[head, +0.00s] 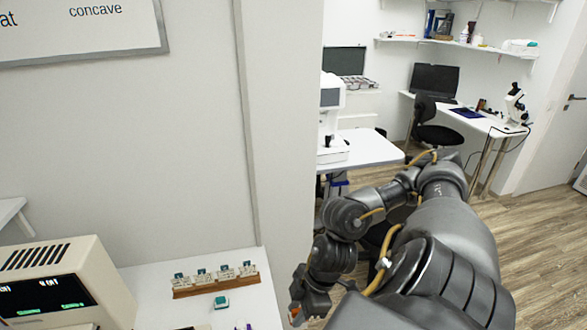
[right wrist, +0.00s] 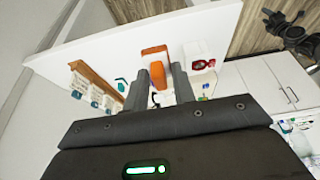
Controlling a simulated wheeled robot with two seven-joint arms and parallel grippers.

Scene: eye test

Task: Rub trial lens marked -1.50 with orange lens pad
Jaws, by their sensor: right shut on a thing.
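My right gripper (head: 302,299) is low over the right edge of the white table in the head view. In the right wrist view its fingers (right wrist: 159,82) are shut on the orange lens pad (right wrist: 157,72). A bit of orange (head: 295,313) shows at the gripper in the head view. Several small pale pieces with teal tops (head: 224,273) stand in a wooden rack (head: 217,286) to the gripper's left. A separate teal-and-white piece (head: 221,302) lies in front of the rack. Any lens markings are too small to read, so I cannot tell which is -1.50. My left gripper is not seen.
A beige monitor unit (head: 62,285) stands left on the white table (head: 165,305). A white block with a red spot (right wrist: 200,57) is near the pad in the right wrist view. A dark jointed thing (right wrist: 288,30) beyond the table is unclear. Wood floor (head: 540,230) lies right.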

